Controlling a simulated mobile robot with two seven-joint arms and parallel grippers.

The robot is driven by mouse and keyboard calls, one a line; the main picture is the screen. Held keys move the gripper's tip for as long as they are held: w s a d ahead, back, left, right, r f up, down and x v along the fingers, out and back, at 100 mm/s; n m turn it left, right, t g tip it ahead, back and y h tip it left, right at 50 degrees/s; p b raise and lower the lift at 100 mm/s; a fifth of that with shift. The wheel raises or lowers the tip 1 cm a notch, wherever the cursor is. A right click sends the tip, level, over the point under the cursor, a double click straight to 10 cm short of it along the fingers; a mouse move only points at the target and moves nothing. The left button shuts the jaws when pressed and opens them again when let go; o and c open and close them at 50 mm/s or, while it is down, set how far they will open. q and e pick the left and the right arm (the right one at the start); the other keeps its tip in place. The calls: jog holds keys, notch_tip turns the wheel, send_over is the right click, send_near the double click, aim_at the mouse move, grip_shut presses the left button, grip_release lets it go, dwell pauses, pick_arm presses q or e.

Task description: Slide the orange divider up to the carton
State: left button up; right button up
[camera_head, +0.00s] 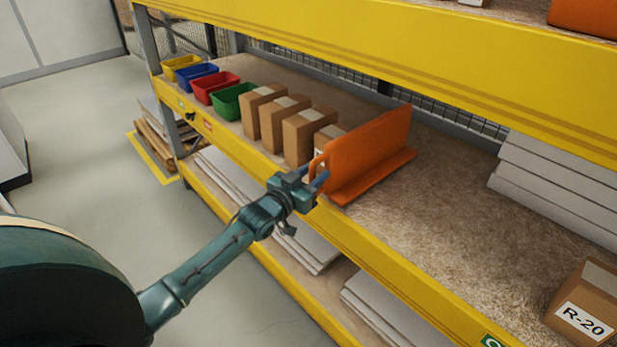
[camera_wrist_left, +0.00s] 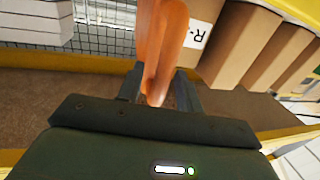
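The orange divider (camera_head: 366,150) stands upright on the middle shelf, its foot spreading to the right and its looped handle at the shelf's front edge. The nearest carton (camera_head: 328,136) stands just left of it, partly hidden by the divider; whether they touch is hidden. In the left wrist view the divider (camera_wrist_left: 160,45) rises between the fingers, and the carton (camera_wrist_left: 205,28) with an "R-" label is right beside it. My left gripper (camera_head: 318,178) is at the handle, one finger on each side, with a little gap still visible. My right gripper is not in view.
Several cartons (camera_head: 302,134) and coloured bins (camera_head: 234,102) line the shelf (camera_head: 440,215) to the left. Bare board lies right of the divider, up to white panels (camera_head: 555,185) and an R-20 carton (camera_head: 586,305). A yellow beam (camera_head: 400,40) runs above.

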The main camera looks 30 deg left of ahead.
pick_arm(q)
jog(key=s+a, duration=0.2)
jog(key=s, duration=1.1)
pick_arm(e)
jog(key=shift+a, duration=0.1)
